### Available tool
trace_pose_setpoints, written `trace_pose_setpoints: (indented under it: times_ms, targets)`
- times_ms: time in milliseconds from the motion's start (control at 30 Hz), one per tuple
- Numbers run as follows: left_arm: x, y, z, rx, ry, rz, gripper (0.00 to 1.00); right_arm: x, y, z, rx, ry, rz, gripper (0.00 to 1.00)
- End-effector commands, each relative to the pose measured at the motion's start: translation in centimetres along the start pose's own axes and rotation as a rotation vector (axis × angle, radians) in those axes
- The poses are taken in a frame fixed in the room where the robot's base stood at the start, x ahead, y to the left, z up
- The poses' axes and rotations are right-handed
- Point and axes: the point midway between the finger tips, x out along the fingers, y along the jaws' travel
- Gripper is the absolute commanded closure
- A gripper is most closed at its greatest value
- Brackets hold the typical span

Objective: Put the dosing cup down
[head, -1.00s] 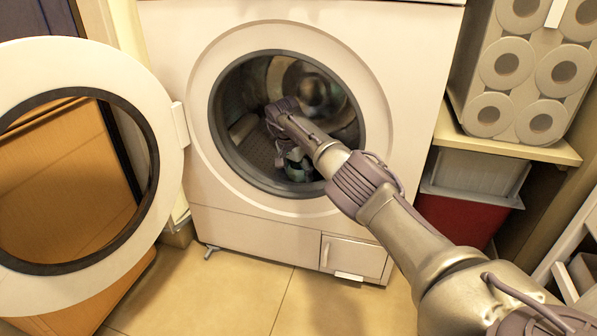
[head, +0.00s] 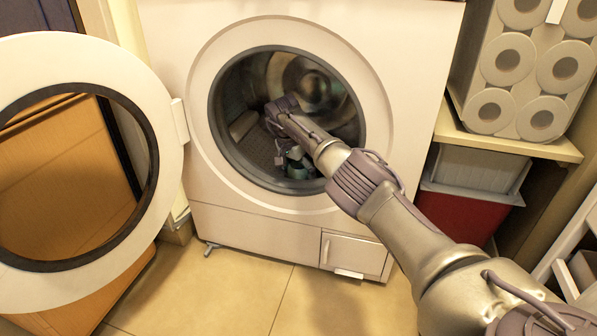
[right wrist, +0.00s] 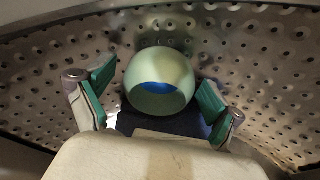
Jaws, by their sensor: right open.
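The dosing cup (right wrist: 160,84) is a pale green round cup with a blue inside. In the right wrist view it rests against the perforated drum wall, between the open fingers of my right gripper (right wrist: 158,100), with gaps on both sides. In the head view my right arm reaches through the round opening of the washer (head: 290,205), and the right gripper (head: 285,148) is inside the drum. The cup cannot be made out clearly in the head view. My left gripper is not in view.
The washer door (head: 168,205) stands wide open at the left. A shelf (head: 510,145) with several paper rolls (head: 506,60) is at the right, above a grey and red bin (head: 465,215). The floor (head: 235,285) in front of the washer is clear.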

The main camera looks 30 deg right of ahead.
Motion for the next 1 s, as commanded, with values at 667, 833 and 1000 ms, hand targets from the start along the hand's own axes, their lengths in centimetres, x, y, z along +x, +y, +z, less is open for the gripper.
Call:
trace_pose_setpoints:
  times_ms: [667, 833, 1000]
  targets:
    - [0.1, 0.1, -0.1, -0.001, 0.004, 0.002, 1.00, -11.2, 0.0, -0.1, 0.000, 0.002, -0.001, 0.07]
    - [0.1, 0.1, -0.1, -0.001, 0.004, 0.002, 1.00, -11.6, 0.0, 0.0, 0.001, 0.002, 0.000, 0.07]
    - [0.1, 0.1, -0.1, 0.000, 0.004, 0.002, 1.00, -11.6, 0.0, 0.0, 0.000, 0.001, 0.000, 0.07]
